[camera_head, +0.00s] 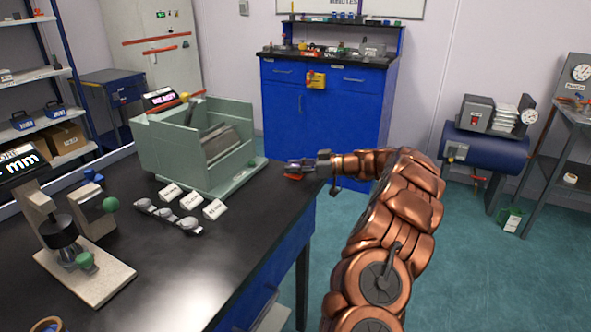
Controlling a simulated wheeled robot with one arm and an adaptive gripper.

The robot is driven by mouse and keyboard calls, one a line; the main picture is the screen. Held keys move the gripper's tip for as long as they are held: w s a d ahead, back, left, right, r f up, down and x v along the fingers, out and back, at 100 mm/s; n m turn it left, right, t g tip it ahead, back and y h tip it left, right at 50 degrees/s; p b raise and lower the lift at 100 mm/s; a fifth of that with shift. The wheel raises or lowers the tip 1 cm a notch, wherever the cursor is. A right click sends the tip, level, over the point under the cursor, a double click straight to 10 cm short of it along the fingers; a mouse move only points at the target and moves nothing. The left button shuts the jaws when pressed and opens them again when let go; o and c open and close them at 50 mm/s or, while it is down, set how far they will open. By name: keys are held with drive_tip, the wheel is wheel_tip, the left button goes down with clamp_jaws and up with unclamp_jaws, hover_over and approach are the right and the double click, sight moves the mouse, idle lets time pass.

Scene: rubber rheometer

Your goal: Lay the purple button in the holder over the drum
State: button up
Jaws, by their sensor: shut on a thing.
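My gripper (300,167) is over the right end of the black bench, just right of the pale green machine. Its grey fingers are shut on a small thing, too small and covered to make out. A red-orange patch shows at the fingers. I cannot pick out the purple button anywhere in view. The pale green open-topped machine (158,160) stands at the back of the bench. The grey drum (222,142) lies inside it, partly hidden by the front wall. A dark arm (190,112) rises above the drum; the holder's opening cannot be made out.
A strip with several round cups (168,214) and white label cards (214,209) lies before the machine. A thickness gauge (66,240) with a green knob stands at left. The bench (215,262) is clear at front right. A blue cabinet (325,110) stands behind.

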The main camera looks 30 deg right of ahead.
drive_tip(key=shift+f+b, duration=0.25)
drive_tip(key=shift+b, duration=0.35)
drive_tip(key=o, duration=0.8)
drive_tip(key=p, duration=0.3)
drive_tip(key=shift+r+p, duration=0.35)
drive_tip(key=shift+p, duration=0.05)
drive_tip(key=b+v, duration=0.2)
drive_tip(key=v, duration=0.5)
drive_tip(key=shift+s+d, duration=0.25)
